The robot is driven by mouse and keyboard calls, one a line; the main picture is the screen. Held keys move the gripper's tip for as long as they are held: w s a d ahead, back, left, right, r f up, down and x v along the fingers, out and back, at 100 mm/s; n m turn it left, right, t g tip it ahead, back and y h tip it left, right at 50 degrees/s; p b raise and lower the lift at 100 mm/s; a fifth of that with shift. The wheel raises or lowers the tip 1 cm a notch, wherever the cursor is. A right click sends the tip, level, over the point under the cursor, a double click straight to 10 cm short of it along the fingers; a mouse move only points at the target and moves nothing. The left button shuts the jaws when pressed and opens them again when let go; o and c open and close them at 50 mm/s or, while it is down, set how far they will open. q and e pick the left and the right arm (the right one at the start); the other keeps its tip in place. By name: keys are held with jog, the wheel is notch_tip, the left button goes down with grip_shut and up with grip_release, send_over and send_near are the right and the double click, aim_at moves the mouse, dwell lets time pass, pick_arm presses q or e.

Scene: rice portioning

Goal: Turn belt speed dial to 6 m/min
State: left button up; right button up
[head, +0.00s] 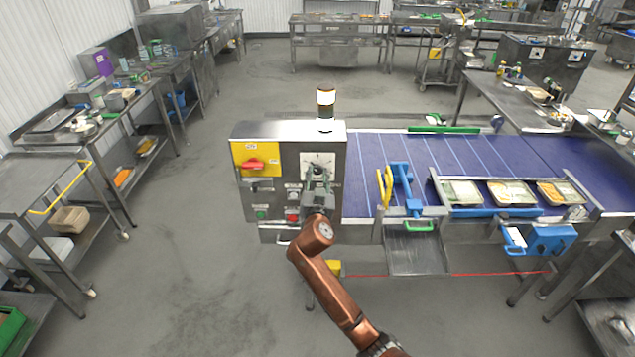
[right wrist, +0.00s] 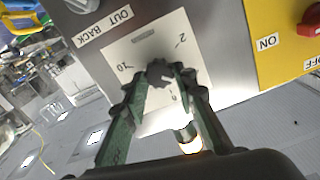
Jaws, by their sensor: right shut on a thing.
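The belt speed dial is a dark grey, scalloped knob (right wrist: 160,73) on a white scale plate (right wrist: 120,50) in the right wrist view. The marks 2 and 10 are readable; another near the knob is too small to be sure of. In the head view the plate (head: 320,158) sits at the upper right of the steel control box (head: 272,200). My right gripper (right wrist: 160,82) has its two green fingers on either side of the knob, shut on it. In the head view the same gripper (head: 318,178) covers the area just below the plate. The pointer's exact setting is unclear. My left gripper is out of view.
A yellow panel with a red switch (head: 253,164) is left of the dial. Green (head: 261,214) and red (head: 292,217) buttons sit below. A signal lamp (head: 326,100) stands on the box. The blue belt (head: 380,160) runs right, with filled trays (head: 511,193).

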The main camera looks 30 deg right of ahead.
jog(key=m+b, duration=0.3)
jog(key=shift+f, duration=0.3)
jog(key=shift+m+b, duration=0.7)
jog(key=shift+m, duration=0.1)
jog(key=shift+r+m+b, duration=0.1)
jog(key=shift+m+b, duration=0.5)
jog(key=shift+m, duration=0.6)
jog(key=shift+m+b, duration=0.3)
jog(key=shift+m, duration=0.6)
jog(key=shift+d+r, duration=0.1)
jog(key=o, duration=1.2)
jog(key=shift+c, duration=0.2)
